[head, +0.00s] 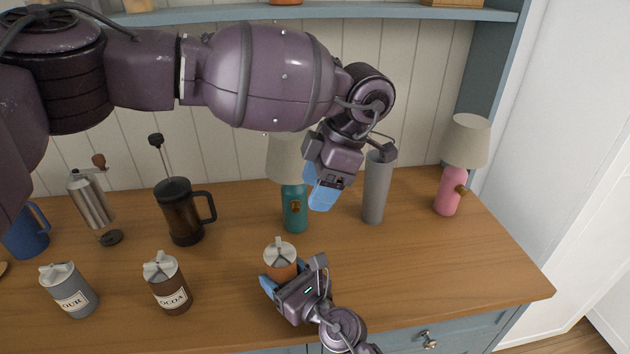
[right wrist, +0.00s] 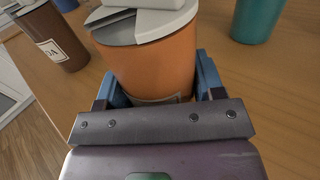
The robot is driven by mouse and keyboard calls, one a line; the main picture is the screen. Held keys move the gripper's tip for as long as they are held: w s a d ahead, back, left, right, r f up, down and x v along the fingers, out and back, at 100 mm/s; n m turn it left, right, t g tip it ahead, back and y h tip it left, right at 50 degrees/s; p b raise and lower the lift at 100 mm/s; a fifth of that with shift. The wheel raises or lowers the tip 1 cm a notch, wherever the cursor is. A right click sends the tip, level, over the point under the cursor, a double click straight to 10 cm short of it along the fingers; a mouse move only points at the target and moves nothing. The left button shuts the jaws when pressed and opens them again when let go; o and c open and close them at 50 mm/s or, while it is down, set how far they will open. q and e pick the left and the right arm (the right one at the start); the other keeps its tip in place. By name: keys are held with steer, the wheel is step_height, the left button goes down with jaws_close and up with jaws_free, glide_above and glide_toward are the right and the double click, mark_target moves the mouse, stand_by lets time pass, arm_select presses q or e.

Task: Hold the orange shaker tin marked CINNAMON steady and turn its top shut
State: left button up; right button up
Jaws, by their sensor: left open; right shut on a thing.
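The orange shaker tin (head: 281,270) stands upright near the front middle of the counter, with a light grey top (head: 280,245). Its label is mostly hidden, so I cannot read the word. My right gripper (head: 284,286) is shut around the tin's body from the front. In the right wrist view the orange tin (right wrist: 160,68) sits between the two blue fingers, and its grey top (right wrist: 140,22) looks partly turned aside. My left gripper (head: 324,190) is open and empty, above and behind the tin, in front of the teal lamp.
A brown COCOA tin (head: 170,292) and a grey tin (head: 72,296) stand left of the orange tin. Behind are a French press (head: 180,215), a grinder (head: 91,200), a teal lamp (head: 295,212), a grey cylinder (head: 375,195) and a pink lamp (head: 448,195). The counter's right front (head: 440,275) is clear.

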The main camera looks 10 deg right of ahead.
steer(key=o, duration=1.1)
steer(key=shift+c, duration=0.2)
